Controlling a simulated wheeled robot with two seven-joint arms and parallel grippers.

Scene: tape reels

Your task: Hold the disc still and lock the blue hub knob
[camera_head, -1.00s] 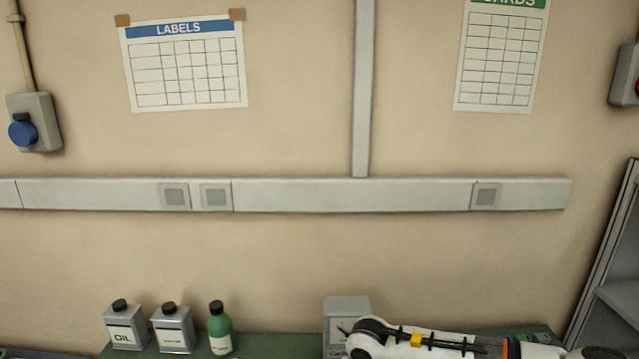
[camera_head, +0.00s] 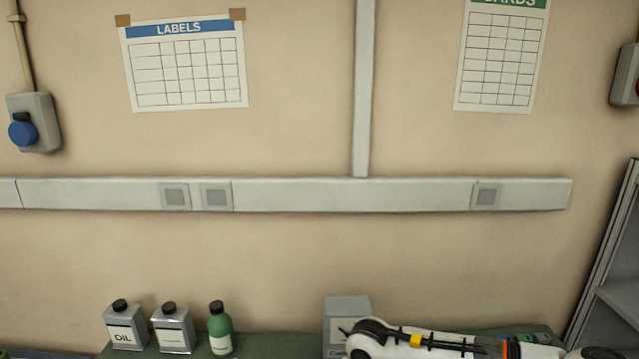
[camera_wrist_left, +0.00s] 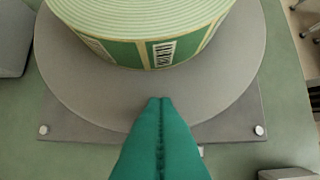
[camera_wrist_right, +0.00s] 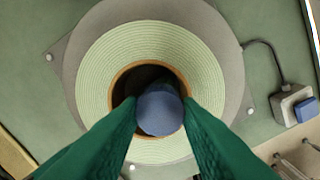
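In the right wrist view the tape reel (camera_wrist_right: 90,80), pale green and ringed, lies flat on a grey disc (camera_wrist_right: 228,50). The blue hub knob (camera_wrist_right: 158,112) stands in the brown-rimmed hole at its centre. My right gripper (camera_wrist_right: 160,105) has its fingertips on both sides of the knob, seemingly touching it. In the left wrist view the disc (camera_wrist_left: 85,95) carries the reel (camera_wrist_left: 120,50), with its green labelled side showing. The head view shows neither gripper.
A grey base plate (camera_wrist_left: 60,130) with screws lies under the disc. A cable runs to a grey box with a blue button (camera_wrist_right: 306,110) on the right. Cans (camera_head: 124,325) and a green bottle (camera_head: 219,328) stand on the bench in the head view.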

